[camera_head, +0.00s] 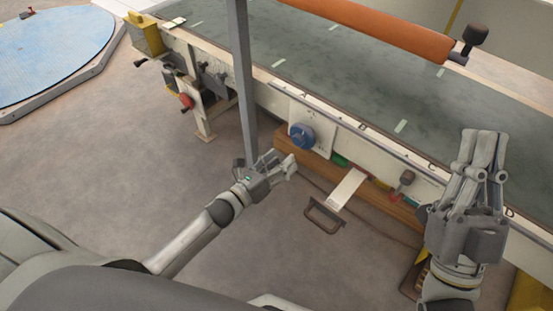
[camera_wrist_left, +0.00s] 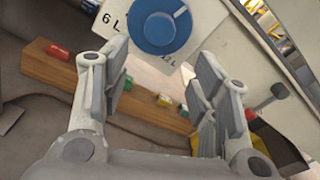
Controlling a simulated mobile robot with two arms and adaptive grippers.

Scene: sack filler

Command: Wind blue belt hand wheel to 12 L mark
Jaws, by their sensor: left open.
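The blue hand wheel (camera_head: 302,136) is on a white plate (camera_head: 321,130) on the side of the long conveyor. In the left wrist view the wheel (camera_wrist_left: 158,34) has a white line near its rim at the upper right. The plate carries a "6 L" mark (camera_wrist_left: 113,20) left of the wheel and a partly hidden "12 L" mark (camera_wrist_left: 168,59) below it. My left gripper (camera_head: 291,164) is open and empty, just below the wheel and apart from it. My right gripper (camera_head: 484,137) is over the conveyor's near edge at the right; its finger gap is unclear.
A grey upright post (camera_head: 243,80) stands left of the wheel, close to my left gripper. A wooden beam (camera_head: 300,149) with coloured blocks runs below the wheel. A dark-handled lever (camera_head: 407,178) and a pedal-like white plate (camera_head: 347,187) are to the right.

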